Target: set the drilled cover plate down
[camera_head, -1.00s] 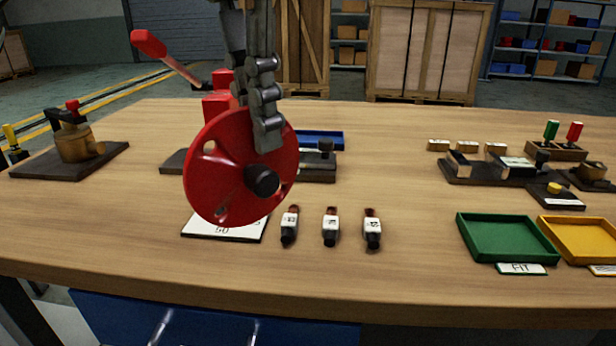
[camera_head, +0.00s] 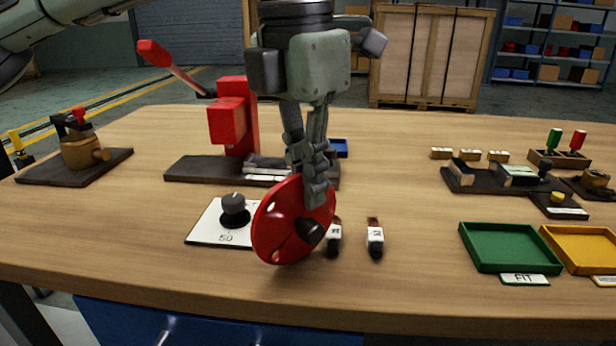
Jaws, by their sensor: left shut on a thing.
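My left gripper (camera_head: 316,188) comes down from above and is shut on the disc's upper right edge. The disc's lower rim is close to the tabletop; I cannot tell whether it touches. My right gripper is not in view.
A white card (camera_head: 205,228) with a dark knob lies left of the disc, partly covered by it. Small labelled parts (camera_head: 375,238) stand just right. A red lever press (camera_head: 230,120) stands behind. Green (camera_head: 508,248) and yellow (camera_head: 585,248) trays lie at right.

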